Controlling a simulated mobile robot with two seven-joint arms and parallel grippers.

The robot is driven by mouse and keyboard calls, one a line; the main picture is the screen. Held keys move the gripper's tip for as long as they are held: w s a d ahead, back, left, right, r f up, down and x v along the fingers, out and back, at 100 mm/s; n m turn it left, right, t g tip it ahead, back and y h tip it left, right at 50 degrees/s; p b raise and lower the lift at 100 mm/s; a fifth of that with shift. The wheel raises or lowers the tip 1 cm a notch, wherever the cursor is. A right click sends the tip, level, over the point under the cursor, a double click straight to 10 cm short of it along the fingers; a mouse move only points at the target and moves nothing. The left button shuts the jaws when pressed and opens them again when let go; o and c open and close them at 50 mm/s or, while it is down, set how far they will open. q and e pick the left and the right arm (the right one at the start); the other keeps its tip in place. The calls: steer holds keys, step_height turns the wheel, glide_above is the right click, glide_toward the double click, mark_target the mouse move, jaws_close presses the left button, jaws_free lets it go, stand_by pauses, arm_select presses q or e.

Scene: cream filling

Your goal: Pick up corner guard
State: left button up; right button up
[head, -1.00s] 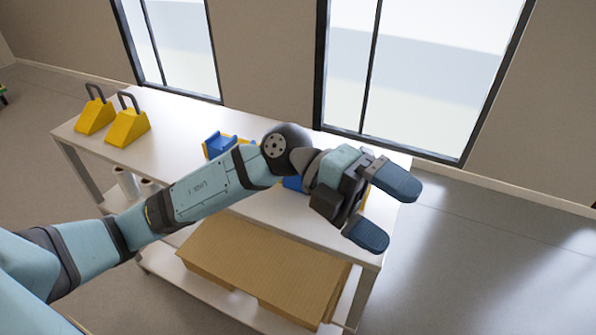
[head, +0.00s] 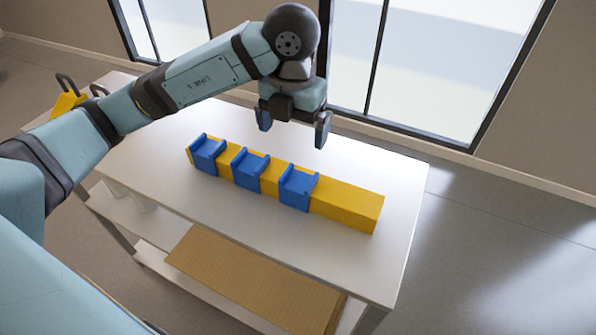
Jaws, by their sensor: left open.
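Three blue corner guards sit in a row on a long yellow bar (head: 346,205) on the white table. The left guard (head: 207,155), the middle guard (head: 249,170) and the right guard (head: 298,188) have yellow gaps between them. My left gripper (head: 293,134) is open and empty, its fingers pointing down. In the picture it is above and behind the bar, near the right guard, and apart from it. My right gripper is not in view.
The white table (head: 365,270) has free room around the bar. A yellow block with a dark handle (head: 66,99) stands at the far left, partly hidden by my arm. Cardboard (head: 250,285) lies on the lower shelf. Windows are behind.

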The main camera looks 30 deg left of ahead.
arm_select(q)
glide_above(294, 189)
step_height(294, 189, down, 8)
steer(key=shift+a+r, duration=0.1)
steer(key=shift+f+p, duration=0.35)
steer(key=shift+f, duration=0.05)
step_height(294, 189, down, 5)
steer(key=shift+r+p, duration=0.1)
steer(key=shift+p, duration=0.5)
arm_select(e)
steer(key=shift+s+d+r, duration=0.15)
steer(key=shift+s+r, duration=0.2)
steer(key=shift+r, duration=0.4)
arm_select(q)
steer(key=c, duration=0.9)
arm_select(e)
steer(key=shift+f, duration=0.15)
